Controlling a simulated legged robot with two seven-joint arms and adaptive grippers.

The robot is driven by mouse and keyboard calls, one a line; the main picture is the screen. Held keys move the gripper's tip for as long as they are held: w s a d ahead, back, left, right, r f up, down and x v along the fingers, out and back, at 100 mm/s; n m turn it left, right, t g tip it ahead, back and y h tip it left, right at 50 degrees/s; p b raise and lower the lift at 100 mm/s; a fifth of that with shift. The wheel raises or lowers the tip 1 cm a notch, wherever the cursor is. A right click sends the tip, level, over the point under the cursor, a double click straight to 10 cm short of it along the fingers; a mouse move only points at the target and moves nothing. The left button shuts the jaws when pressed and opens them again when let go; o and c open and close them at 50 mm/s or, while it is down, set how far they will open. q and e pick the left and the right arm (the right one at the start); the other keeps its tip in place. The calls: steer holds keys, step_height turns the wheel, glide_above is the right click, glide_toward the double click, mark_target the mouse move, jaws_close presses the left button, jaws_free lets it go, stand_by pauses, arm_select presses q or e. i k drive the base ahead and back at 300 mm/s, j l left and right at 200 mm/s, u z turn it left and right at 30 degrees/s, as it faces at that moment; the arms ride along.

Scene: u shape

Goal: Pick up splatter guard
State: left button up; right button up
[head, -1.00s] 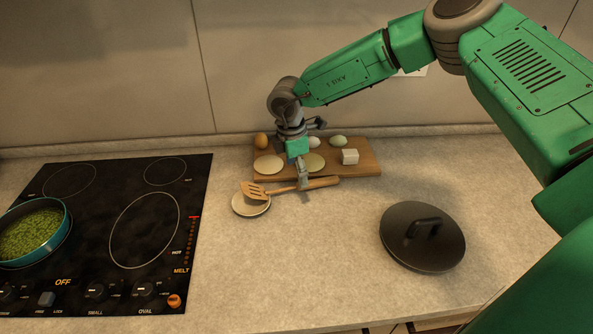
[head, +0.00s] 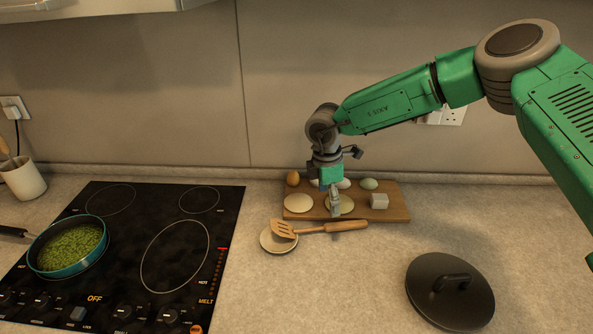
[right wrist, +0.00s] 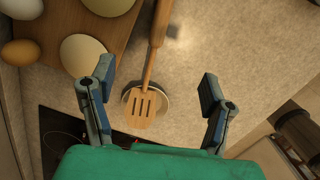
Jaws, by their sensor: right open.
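A dark round lid with a raised handle (head: 449,292), the one thing here that looks like a splatter guard, lies flat on the counter at the lower right of the head view. My right gripper (head: 335,206) is over the front of the wooden board, to the left of and behind the lid. In the right wrist view my right gripper (right wrist: 157,92) is open, its fingers apart. The lid is not clearly visible there. A wooden spatula (right wrist: 147,88) shows between the fingers, below them, not held. My left gripper is out of view.
The spatula (head: 310,228) rests across a small round dish (head: 278,240). The board (head: 397,205) carries eggs, pale discs and a white block. A cooktop (head: 140,210) with a blue pan of green food (head: 70,250) is left. Counter between spatula and lid is clear.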

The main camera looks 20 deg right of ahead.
mark_target(446, 288)
steer(key=k, duration=1.5)
